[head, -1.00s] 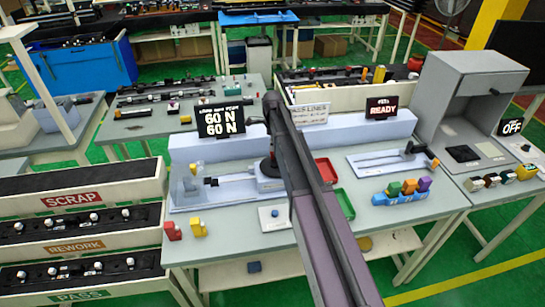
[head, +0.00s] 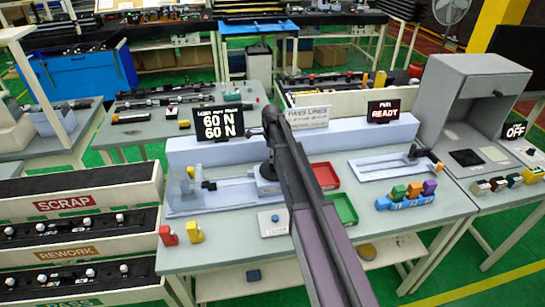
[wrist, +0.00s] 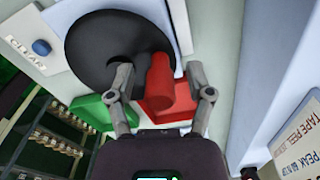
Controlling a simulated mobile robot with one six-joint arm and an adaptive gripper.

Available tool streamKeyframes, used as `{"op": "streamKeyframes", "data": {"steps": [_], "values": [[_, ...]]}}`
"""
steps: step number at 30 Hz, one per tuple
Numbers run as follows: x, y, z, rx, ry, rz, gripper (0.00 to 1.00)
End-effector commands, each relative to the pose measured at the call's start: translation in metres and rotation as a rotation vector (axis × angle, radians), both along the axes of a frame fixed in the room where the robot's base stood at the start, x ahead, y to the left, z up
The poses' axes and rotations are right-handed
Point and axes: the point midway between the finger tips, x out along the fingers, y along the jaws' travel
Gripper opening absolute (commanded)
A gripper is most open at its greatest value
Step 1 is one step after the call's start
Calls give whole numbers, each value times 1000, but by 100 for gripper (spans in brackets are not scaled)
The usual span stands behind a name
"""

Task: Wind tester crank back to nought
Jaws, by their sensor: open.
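The tester (head: 212,197) is a pale blue bed with a slide, at the left of the bench in the head view. Its dark display (head: 219,123) reads 60 N on both lines. In the wrist view the crank is a black disc (wrist: 92,45) with a red handle (wrist: 159,82). My gripper (wrist: 158,76) is open, with one finger on each side of the red handle. I cannot tell whether either finger touches it. In the head view my arm hides the crank, and the gripper is hard to make out there.
A red tray (head: 325,174) and a green tray (head: 343,209) lie just right of my arm. A white plate with a blue button (head: 274,220) sits at the bench front. A blue holder (head: 405,203) with coloured blocks and a second fixture (head: 385,165) stand farther right.

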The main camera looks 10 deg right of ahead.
Motion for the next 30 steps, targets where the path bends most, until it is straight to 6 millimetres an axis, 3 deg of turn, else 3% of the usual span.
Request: {"op": "streamKeyframes", "data": {"steps": [4, 9, 11, 22, 30], "values": [[0, 0, 0, 0, 0, 0, 64], [0, 0, 0, 0, 0, 0, 14], [0, 0, 0, 0, 0, 0, 0], [0, -1, 0, -1, 0, 19, 0], [-1, 4, 0, -1, 1, 124, 0]]}}
